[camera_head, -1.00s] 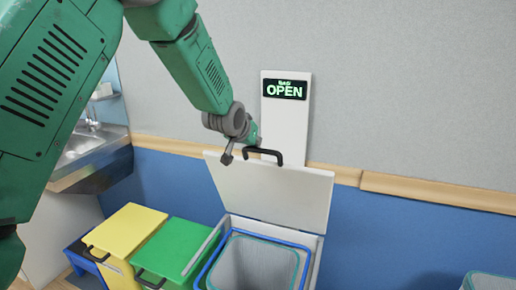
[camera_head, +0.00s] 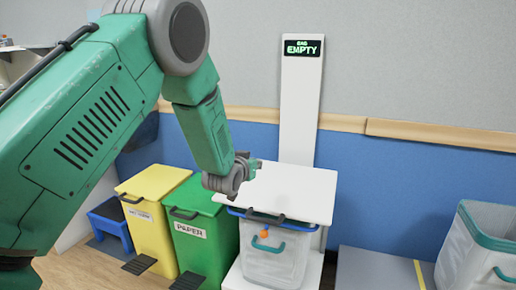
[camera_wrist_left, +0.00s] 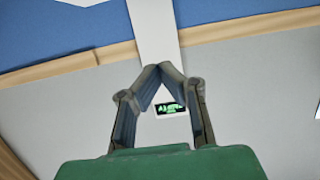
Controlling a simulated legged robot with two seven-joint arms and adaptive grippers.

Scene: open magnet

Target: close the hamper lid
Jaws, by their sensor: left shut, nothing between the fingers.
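The white hamper lid (camera_head: 288,190) lies about level over the hamper (camera_head: 272,262), its dark handle (camera_head: 262,216) at the front edge. The hamper's blue rim shows just under the lid; whether the lid rests fully on it I cannot tell. My left gripper (camera_head: 255,165) is at the lid's back left corner, apparently just above or beside it; contact is unclear. In the left wrist view its fingertips (camera_wrist_left: 165,68) meet, with nothing between them. My right gripper is not in view.
A yellow bin (camera_head: 150,225) and a green paper bin (camera_head: 205,240) stand left of the hamper. A white post with an EMPTY display (camera_head: 303,48) rises behind it. A grey platform (camera_head: 378,268) and a grey basket (camera_head: 480,250) are at the right.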

